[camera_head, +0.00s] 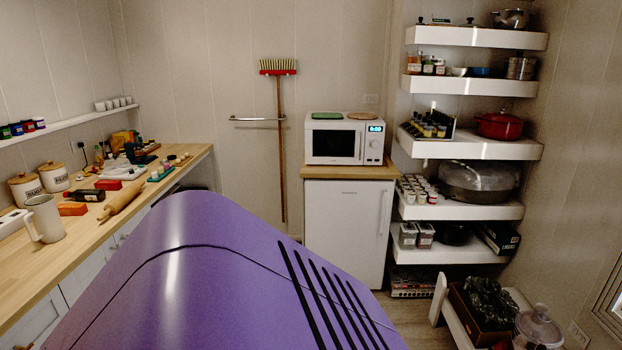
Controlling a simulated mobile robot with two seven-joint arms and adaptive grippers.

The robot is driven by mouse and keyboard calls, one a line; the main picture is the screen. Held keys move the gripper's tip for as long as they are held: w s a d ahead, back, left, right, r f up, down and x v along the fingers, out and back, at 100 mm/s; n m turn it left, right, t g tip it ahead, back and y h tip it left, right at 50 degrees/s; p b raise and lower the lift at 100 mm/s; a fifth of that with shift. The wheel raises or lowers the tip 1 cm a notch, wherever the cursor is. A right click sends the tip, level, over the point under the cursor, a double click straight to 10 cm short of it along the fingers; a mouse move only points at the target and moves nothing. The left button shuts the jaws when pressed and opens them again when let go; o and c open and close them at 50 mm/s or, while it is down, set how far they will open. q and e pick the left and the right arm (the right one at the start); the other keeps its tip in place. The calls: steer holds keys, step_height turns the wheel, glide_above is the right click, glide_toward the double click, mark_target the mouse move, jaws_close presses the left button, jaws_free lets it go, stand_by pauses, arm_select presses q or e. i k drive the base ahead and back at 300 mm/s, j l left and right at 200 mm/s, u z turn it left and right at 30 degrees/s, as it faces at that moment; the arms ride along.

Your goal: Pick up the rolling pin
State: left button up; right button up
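The wooden rolling pin (122,200) lies on the light wood counter (62,266) at the left of the head view. It lies at a slant, near the counter's front edge. A white pitcher (45,218) stands upright to its left, closer to me. Small red and dark boxes lie just behind the pin. Neither of my grippers is in view, and nothing is touching the pin from above.
My purple body fills the lower middle. Two lidded canisters (54,177) and several small items crowd the counter. A white microwave (345,138) sits above a small fridge (343,228). Loaded shelves (470,147) and a low bench (456,320) stand at the right.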

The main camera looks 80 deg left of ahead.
mark_target(115, 204)
steer(key=u, duration=3.75)
